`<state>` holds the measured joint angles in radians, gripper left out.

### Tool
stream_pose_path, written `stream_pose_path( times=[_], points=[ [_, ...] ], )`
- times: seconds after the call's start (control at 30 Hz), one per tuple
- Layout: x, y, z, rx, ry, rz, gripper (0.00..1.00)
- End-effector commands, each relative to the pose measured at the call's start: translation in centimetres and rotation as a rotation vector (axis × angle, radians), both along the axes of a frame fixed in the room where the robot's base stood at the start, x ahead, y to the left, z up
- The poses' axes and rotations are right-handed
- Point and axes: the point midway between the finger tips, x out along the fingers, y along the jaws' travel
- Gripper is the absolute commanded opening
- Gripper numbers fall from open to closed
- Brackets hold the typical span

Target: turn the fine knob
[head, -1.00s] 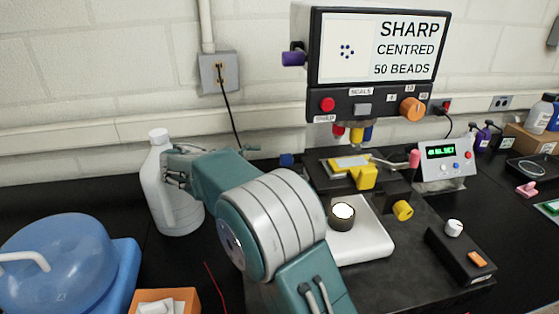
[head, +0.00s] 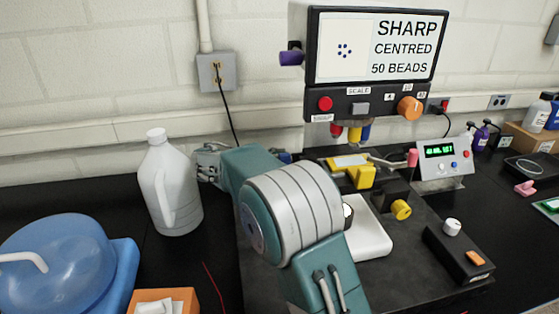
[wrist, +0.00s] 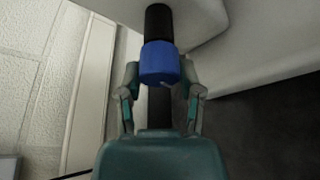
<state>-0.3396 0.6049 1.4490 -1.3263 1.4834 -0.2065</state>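A blue knob (wrist: 159,64) on a black shaft fills the upper middle of the wrist view. In the head view the blue knob (head: 284,156) is at the left side of the microscope-like stand, mostly hidden by my arm. A yellow knob (head: 401,209) is at the stand's right side.
The screen (head: 376,48) reads "SHARP CENTRED 50 BEADS"; a purple knob (head: 291,58) is at its left and an orange dial (head: 410,107) below. A white jug (head: 170,185) stands left of my arm. A control box (head: 459,253) lies at right.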

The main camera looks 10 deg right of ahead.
Motion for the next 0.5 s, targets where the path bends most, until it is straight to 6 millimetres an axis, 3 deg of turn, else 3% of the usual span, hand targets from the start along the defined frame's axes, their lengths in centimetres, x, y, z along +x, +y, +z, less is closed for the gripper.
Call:
stream_pose_path(
  times=[0.5],
  points=[
    [-0.04,-0.48,-0.13,0.001,-0.054,-0.006,0.0]
  ],
)
